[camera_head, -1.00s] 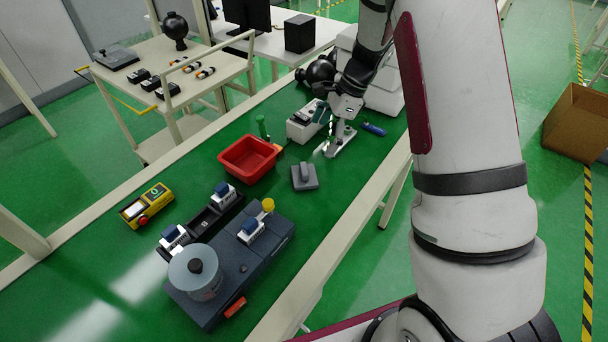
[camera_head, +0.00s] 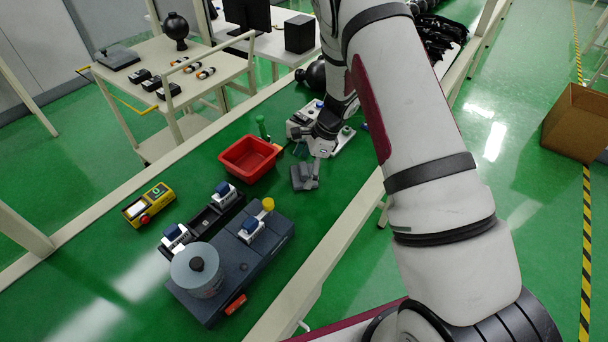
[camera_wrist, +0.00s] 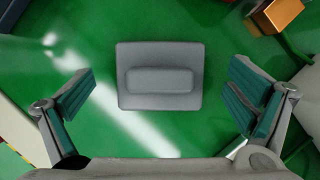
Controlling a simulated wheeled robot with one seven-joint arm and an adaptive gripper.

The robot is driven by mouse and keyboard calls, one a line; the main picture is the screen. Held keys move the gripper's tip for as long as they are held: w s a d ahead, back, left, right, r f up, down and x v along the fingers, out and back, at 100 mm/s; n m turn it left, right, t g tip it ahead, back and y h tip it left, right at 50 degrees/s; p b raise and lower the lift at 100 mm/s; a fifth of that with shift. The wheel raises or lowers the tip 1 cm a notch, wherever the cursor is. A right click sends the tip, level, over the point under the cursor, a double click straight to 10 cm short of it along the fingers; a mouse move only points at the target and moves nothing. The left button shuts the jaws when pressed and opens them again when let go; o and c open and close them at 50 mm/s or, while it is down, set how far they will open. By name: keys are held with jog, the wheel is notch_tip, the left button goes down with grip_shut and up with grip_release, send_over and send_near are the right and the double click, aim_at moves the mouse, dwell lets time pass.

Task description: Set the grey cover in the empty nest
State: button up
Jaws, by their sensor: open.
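The grey cover (camera_head: 303,177) lies flat on the green bench top, a square plate with a raised bar-shaped handle. In the wrist view the cover (camera_wrist: 160,103) is centred below my gripper (camera_wrist: 166,92), its handle between the spread fingers. My gripper (camera_head: 314,164) is open and empty, above the cover, and partly hides it in the head view. A dark blue-grey fixture (camera_head: 215,305) carries a grey round drum (camera_head: 197,275) and a blue-and-white unit (camera_head: 251,230). I cannot tell which spot is the empty nest.
A red bin (camera_head: 249,158) stands just left of the cover. A black tray (camera_head: 212,215) with blue-and-white parts lies beside the fixture. A yellow device (camera_head: 148,204) is at the left. A white machine (camera_head: 343,138) stands behind my gripper. Bench right of the fixture is clear.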

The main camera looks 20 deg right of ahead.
jog(key=shift+f, duration=0.2)
jog(key=c, duration=1.4)
